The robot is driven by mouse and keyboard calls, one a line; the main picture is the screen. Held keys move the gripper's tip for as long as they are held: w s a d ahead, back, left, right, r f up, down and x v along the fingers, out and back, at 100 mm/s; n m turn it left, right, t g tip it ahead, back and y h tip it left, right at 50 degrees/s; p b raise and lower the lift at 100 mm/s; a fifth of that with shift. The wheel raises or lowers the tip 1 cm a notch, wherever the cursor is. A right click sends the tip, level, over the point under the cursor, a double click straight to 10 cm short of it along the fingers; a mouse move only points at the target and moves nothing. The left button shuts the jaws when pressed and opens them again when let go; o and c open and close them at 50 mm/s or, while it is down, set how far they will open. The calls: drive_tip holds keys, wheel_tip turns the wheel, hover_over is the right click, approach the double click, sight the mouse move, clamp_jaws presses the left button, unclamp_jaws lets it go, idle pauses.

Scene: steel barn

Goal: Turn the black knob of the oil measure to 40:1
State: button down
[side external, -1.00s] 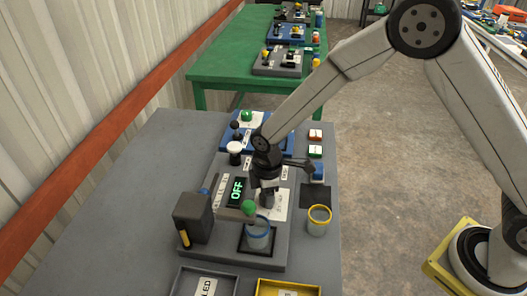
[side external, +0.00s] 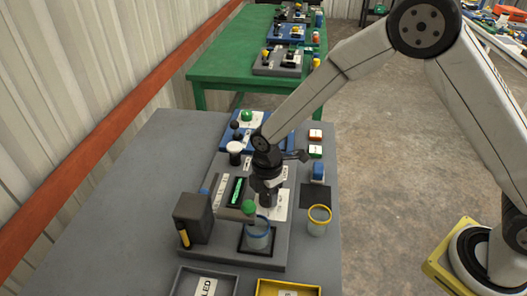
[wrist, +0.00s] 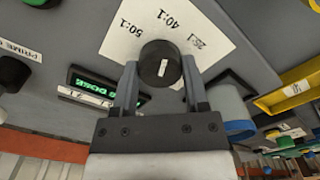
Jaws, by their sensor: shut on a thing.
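The black knob (wrist: 160,63) sits on a white dial plate (wrist: 212,30) printed 50:1, 40:1 and 25:1. My gripper (wrist: 160,72) is shut on the knob, one finger on each side. A short white mark shows on the knob's top; I cannot tell which label it points to. In the side view my gripper (side external: 267,200) reaches down onto the dial plate (side external: 282,206) and hides the knob. The oil measure's display (side external: 237,190) shows a line of green text too small to read there; it also shows in the wrist view (wrist: 92,87), upside down.
A blue-rimmed cup (side external: 258,235) stands on the oil measure just in front of my gripper, near a green-topped part (side external: 249,207). A yellow-rimmed cup (side external: 318,222) stands to the right. A dark block (side external: 192,217) rises at the left. Trays lie at the front edge.

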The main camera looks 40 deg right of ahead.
sight(267, 195)
drive_tip(key=shift+c, duration=0.5)
unclamp_jaws()
drive_tip(key=shift+r, duration=0.1)
drive_tip(key=shift+r, duration=3.85)
drive_tip(key=s+d+r+m+t, duration=0.2)
drive_tip(key=s+d+m, duration=1.2)
drive_tip(key=d+m, duration=0.2)
drive_tip(key=shift+s+r+m+t, duration=0.15)
drive_tip(key=shift+r+m+t, duration=0.15)
drive_tip(key=shift+m, duration=0.6)
